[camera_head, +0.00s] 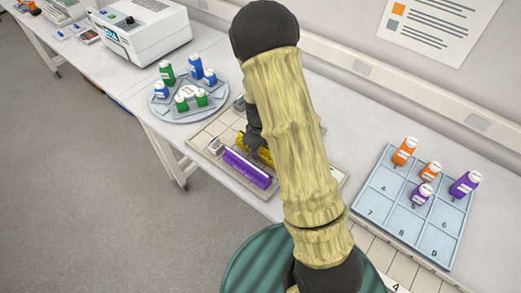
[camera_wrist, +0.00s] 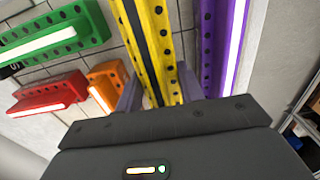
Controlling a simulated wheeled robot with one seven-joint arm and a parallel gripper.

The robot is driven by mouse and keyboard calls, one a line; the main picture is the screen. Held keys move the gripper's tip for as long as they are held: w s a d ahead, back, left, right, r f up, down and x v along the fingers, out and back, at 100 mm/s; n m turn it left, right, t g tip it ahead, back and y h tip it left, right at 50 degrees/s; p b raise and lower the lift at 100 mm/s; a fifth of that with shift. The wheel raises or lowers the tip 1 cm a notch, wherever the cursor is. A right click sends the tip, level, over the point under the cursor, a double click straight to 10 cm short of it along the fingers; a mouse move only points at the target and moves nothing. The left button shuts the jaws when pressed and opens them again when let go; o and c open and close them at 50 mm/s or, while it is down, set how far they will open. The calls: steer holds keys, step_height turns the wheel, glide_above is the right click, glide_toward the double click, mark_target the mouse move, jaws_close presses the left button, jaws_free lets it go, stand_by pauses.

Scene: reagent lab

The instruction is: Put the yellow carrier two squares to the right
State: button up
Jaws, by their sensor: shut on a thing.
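The yellow carrier (camera_wrist: 158,40) is a long bar with rows of dark holes, upright in the middle of the wrist view. My gripper (camera_wrist: 160,92) is shut on it, with one finger on each side. In the head view the yellow carrier (camera_head: 264,154) shows only in part beside my gripper (camera_head: 255,137), behind my arm. I cannot tell whether it touches the squared board (camera_head: 203,136) or is held just above it. A purple carrier (camera_head: 247,168) lies close along its near side. The purple carrier also shows at the right in the wrist view (camera_wrist: 222,45).
Green (camera_wrist: 50,35), red (camera_wrist: 48,92) and orange (camera_wrist: 106,86) carriers lie left in the wrist view. A round rack (camera_head: 177,112) with blue and green bottles stands left of the board. A numbered tray (camera_head: 402,222) with orange and purple bottles stands right. My arm hides much of the board.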

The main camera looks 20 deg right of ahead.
steer(key=shift+f, duration=0.8)
steer(key=shift+f, duration=0.15)
steer(key=o, duration=1.1)
step_height(320, 180, up, 12)
steer(key=shift+r+b, duration=0.2)
steer(key=shift+b, duration=0.8)
